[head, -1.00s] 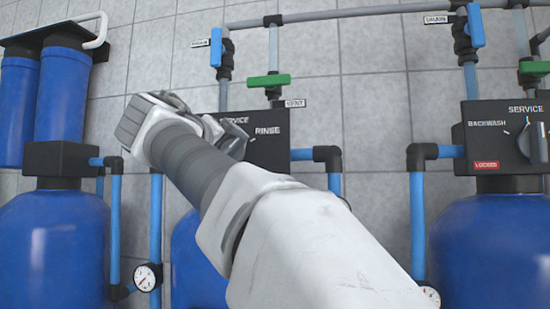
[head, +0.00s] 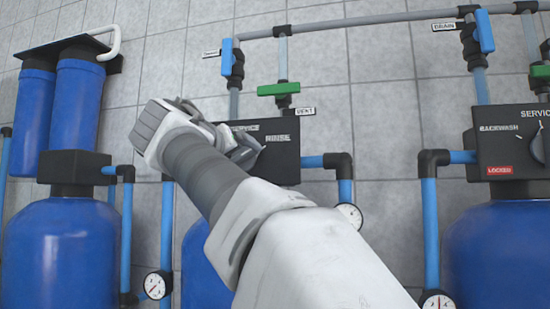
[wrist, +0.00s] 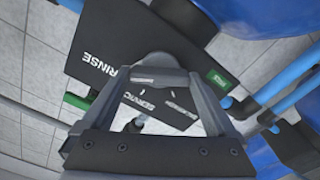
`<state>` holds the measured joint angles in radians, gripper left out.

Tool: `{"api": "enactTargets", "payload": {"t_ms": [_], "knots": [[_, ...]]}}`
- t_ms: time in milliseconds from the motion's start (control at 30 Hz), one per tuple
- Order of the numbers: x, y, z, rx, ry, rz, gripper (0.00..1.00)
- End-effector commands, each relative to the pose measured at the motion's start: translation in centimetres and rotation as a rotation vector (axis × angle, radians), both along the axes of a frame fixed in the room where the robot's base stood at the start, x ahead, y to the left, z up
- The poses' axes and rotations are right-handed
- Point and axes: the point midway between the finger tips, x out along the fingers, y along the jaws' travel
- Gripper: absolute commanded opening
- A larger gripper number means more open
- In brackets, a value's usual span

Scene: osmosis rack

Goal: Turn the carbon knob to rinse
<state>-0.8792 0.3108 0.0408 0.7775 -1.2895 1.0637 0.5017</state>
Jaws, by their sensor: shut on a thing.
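The carbon valve's black control box (head: 284,168) is in the middle of the head view, with SERVICE and RINSE lettering. In the wrist view the same black box (wrist: 115,42) shows RINSE, SERVICE and a green tag. My gripper (head: 247,150) is at the front of this box, and my arm hides part of it. In the wrist view my gripper's fingers (wrist: 160,82) close in on the grey knob (wrist: 157,62), one on each side. The fingers hide much of the knob, so I cannot tell exactly where it points.
A second black valve box (head: 508,150) with BACKWASH lettering and a red LOCKED tag is at the right. Green (head: 278,89) and blue (head: 227,57) valve handles sit on the pipes above. Blue tanks and pipes with gauges (head: 157,285) stand around the box.

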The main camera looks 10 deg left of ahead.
Motion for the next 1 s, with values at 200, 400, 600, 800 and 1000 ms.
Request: {"api": "enactTargets", "payload": {"t_ms": [200, 400, 600, 800, 1000], "knots": [[0.0, 0.0, 0.1, 0.003, -0.001, 0.000, 1.00], [-0.7, 0.1, 0.0, 0.003, -0.001, 0.003, 1.00], [-4.1, 0.4, -0.1, 0.002, -0.001, 0.006, 1.00], [-8.4, 0.7, 0.0, 0.003, -0.002, 0.005, 1.00], [-11.2, 0.9, 0.0, 0.003, -0.001, 0.004, 1.00]]}}
